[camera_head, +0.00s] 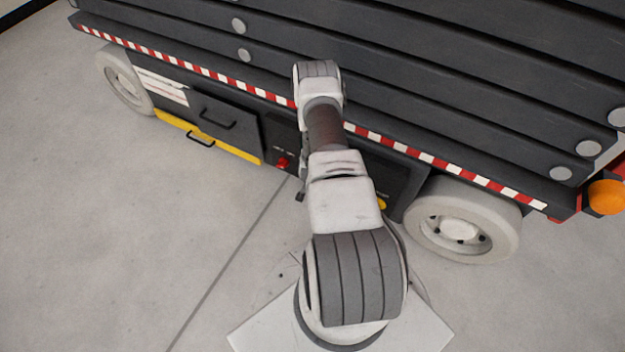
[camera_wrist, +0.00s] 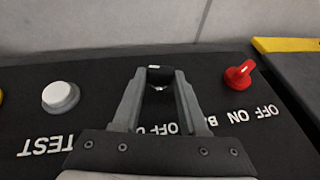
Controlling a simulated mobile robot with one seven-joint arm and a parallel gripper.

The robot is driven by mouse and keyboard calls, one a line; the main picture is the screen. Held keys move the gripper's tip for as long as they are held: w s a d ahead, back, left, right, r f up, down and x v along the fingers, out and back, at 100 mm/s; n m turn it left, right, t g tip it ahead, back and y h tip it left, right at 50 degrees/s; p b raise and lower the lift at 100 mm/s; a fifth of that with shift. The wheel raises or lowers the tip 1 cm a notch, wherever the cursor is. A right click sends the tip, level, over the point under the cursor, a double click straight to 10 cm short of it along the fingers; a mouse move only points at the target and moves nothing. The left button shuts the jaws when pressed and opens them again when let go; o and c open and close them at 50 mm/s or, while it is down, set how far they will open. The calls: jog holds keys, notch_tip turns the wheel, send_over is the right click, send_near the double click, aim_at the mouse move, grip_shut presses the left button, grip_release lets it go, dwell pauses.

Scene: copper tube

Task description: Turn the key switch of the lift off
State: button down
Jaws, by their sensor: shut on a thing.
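The lift (camera_head: 430,60) fills the top of the head view, with its dark control panel low on its side, partly behind my arm. In the wrist view the panel (camera_wrist: 35,110) appears upside down. The keyhole and the key's exact angle are hidden. In the head view my gripper is mostly hidden by my arm.
A red rotary switch (camera_wrist: 239,74) marked OFF and ON sits right of my gripper, and a white TEST button (camera_wrist: 60,97) sits left. In the head view a drawer with a yellow edge (camera_head: 208,137) is left of the panel, and a wheel (camera_head: 463,222) is right.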

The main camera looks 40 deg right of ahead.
jog(key=shift+w+a+g+h+b, duration=0.2)
jog(key=shift+w+g+h+b, duration=0.15)
jog(key=shift+g, duration=0.55)
jog(key=shift+s+n, duration=0.1)
jog(key=shift+n, duration=0.2)
jog(key=shift+c, duration=2.2)
grip_release()
jog(key=shift+g, duration=0.3)
jog(key=p+v, duration=0.6)
jog(key=v, duration=1.1)
jog(key=shift+s+r, duration=0.15)
jog(key=shift+s, duration=0.05)
